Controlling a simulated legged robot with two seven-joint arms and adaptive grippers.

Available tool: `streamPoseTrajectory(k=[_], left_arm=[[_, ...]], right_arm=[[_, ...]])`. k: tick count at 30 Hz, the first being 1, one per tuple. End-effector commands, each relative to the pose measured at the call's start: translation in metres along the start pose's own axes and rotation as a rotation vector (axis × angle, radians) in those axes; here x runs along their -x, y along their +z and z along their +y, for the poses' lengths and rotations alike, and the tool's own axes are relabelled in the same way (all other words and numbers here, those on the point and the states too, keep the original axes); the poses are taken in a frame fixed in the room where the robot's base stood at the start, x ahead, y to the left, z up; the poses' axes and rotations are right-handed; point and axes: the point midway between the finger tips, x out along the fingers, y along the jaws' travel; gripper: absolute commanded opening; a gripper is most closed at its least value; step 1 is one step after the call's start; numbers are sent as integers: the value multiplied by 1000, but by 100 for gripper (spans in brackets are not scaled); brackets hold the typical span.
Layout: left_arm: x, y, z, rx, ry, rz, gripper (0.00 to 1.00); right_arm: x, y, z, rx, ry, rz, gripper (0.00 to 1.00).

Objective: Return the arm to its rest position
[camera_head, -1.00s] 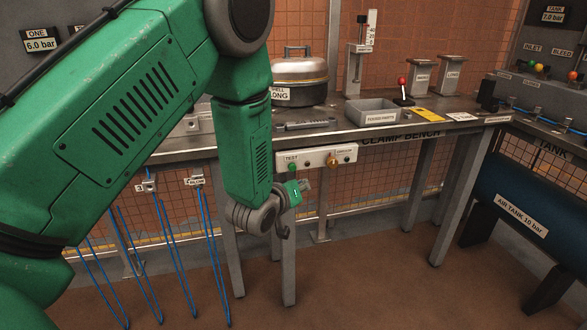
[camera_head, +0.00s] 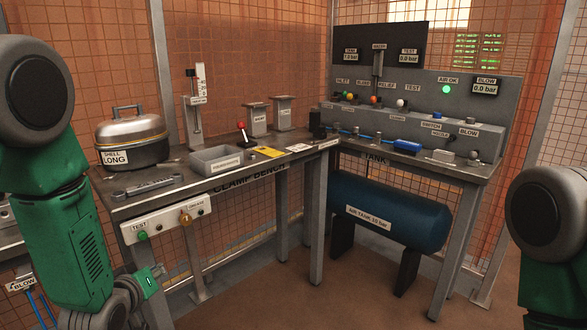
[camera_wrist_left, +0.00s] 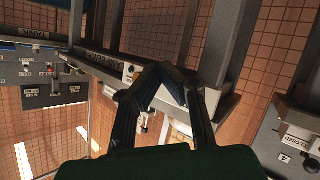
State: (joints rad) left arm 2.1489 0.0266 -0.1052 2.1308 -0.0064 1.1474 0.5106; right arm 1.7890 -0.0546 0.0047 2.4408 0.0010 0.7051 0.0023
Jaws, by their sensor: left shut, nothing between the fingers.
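My left arm (camera_head: 65,245) hangs down at the left of the head view, a green forearm in front of the clamp bench. Its wrist and left gripper (camera_head: 157,270) are low, below the bench front. In the left wrist view the dark fingers of the left gripper (camera_wrist_left: 157,72) meet at the tips, with nothing held. Part of my right arm (camera_head: 548,215) shows at the right edge. Its gripper is out of view.
A blue air tank (camera_head: 390,213) sits under the adjoining tank bench. The floor in front is open.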

Motion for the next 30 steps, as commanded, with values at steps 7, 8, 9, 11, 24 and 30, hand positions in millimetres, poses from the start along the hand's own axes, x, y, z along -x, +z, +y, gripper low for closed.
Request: streamPoseTrajectory(k=[7, 8, 9, 11, 24, 30], left_arm=[[87, 148, -46, -236, -134, -474, 0], [102, 164, -51, -267, -143, -536, 0], [123, 184, -58, -307, -154, -618, 0], [155, 210, -67, -361, -163, -737, 0], [271, 273, -92, -526, -152, -1122, 0], [270, 272, -92, -525, -152, -1119, 0]], right_arm=[[24, -2, 0, 0, 0, 0, 40], [26, -2, 0, 0, 0, 0, 40], [30, -2, 0, 0, 0, 0, 40], [34, -2, 0, 0, 0, 0, 40], [45, -2, 0, 0, 0, 0, 40], [45, -2, 0, 0, 0, 0, 40]])
